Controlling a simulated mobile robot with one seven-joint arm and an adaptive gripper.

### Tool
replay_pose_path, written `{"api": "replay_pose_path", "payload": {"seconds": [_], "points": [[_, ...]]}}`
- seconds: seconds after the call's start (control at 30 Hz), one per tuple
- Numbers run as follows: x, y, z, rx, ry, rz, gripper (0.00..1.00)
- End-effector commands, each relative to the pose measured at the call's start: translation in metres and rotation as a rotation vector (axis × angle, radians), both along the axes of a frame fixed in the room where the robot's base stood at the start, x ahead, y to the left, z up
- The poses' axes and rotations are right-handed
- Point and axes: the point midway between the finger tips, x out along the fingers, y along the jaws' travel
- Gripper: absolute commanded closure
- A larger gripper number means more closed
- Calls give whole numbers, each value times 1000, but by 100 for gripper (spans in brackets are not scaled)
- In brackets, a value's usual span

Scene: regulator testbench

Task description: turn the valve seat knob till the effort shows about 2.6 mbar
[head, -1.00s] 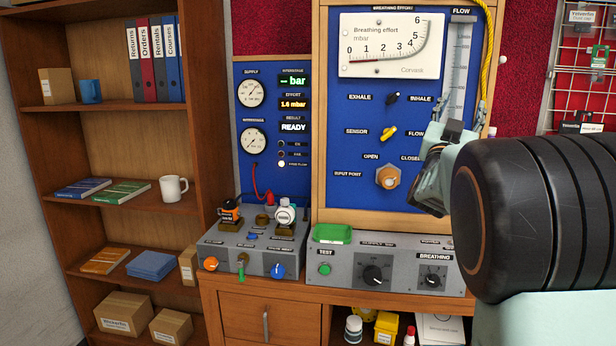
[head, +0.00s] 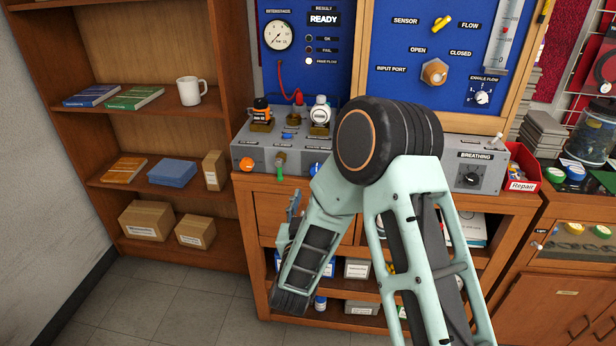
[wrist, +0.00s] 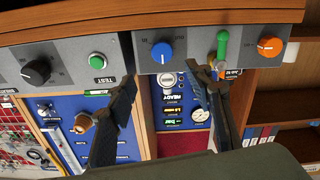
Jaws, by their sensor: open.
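The blue knob (wrist: 162,52) on the grey console front (wrist: 186,55) is the likely valve seat knob, but I cannot read its label. In the head view only a sliver of the blue knob (head: 318,168) shows behind my arm. My gripper (wrist: 160,78) is open and empty in the wrist view, its two fingers below and to either side of the blue knob, apparently apart from it. In the head view my gripper (head: 293,208) is partly seen, low in front of the console. The effort display (wrist: 172,112) is small and tilted in the wrist view; its value is hard to read.
A green lever (wrist: 221,46) and an orange knob (wrist: 269,46) are right of the blue knob in the wrist view. A green test button (wrist: 97,60) and a black knob (wrist: 36,72) are on the left. A wooden bench edge (wrist: 150,18) runs close along the top.

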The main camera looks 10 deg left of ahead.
Motion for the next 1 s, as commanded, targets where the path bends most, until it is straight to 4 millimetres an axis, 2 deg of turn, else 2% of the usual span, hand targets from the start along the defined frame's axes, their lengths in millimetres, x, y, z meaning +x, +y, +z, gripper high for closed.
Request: {"api": "replay_pose_path", "payload": {"seconds": [0.07,0.17,0.27,0.5,0.7,1.0], "points": [[-3,3,-4,-3,7,5,53],[2,3,-5,-3,7,4,53],[17,2,-4,-3,8,3,53],[63,0,-4,0,6,2,53],[91,-1,-4,-1,7,4,53],[103,-1,-4,-2,7,6,53]]}}
